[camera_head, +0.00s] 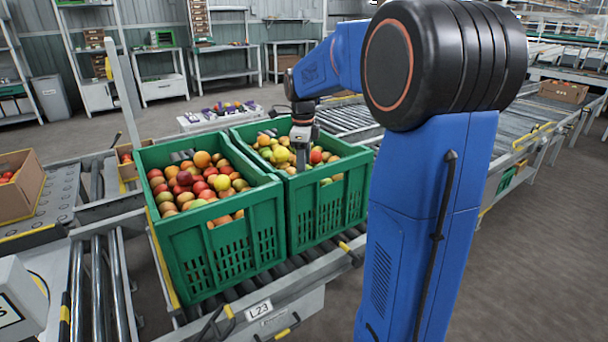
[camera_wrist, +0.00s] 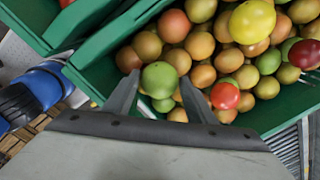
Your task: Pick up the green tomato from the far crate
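The far crate (camera_head: 330,205) is a green slatted crate filled with green, yellow, orange and red tomatoes. My gripper (camera_head: 302,165) points down into it, with its fingertips hard to make out in the head view. In the wrist view, my gripper (camera_wrist: 160,77) has its two fingers spread apart. A green tomato (camera_wrist: 160,80) lies between or just beyond the fingertips, with a narrow gap visible on each side.
A second green crate (camera_head: 215,255) of mixed red and orange tomatoes stands beside it at left, on the same roller conveyor. A cardboard box (camera_head: 18,185) sits at far left.

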